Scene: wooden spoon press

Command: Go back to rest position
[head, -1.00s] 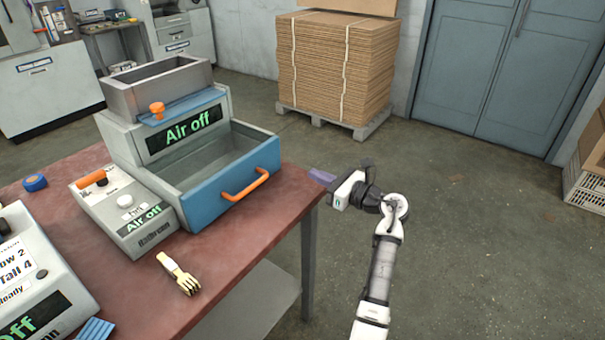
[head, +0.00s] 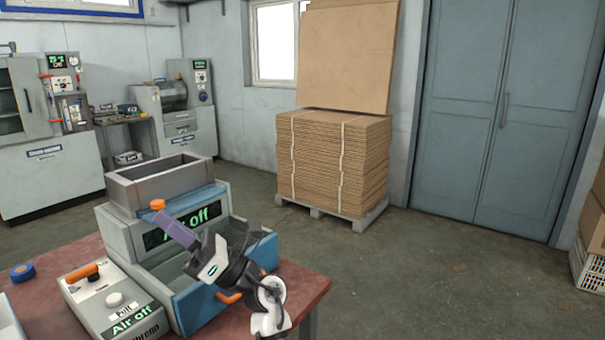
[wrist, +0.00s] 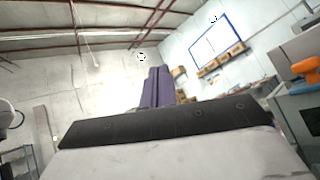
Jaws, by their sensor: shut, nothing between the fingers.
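My gripper (head: 172,228) is raised in front of the grey press (head: 115,235) in the head view, its purple fingers pointing up and to the left. In the wrist view the purple fingers (wrist: 157,88) are together with nothing between them, against the wall and ceiling. My arm covers part of the press's open blue-fronted drawer and its orange handle (head: 229,297). The press display (head: 183,226) reads "Air off". An orange knob (head: 157,204) sits on the press beside the fingertips; I cannot tell whether they touch.
A control box (head: 118,305) with an orange lever stands on the red table (head: 300,285), near a blue tape roll (head: 24,272). A cardboard stack (head: 335,160) on a pallet stands behind.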

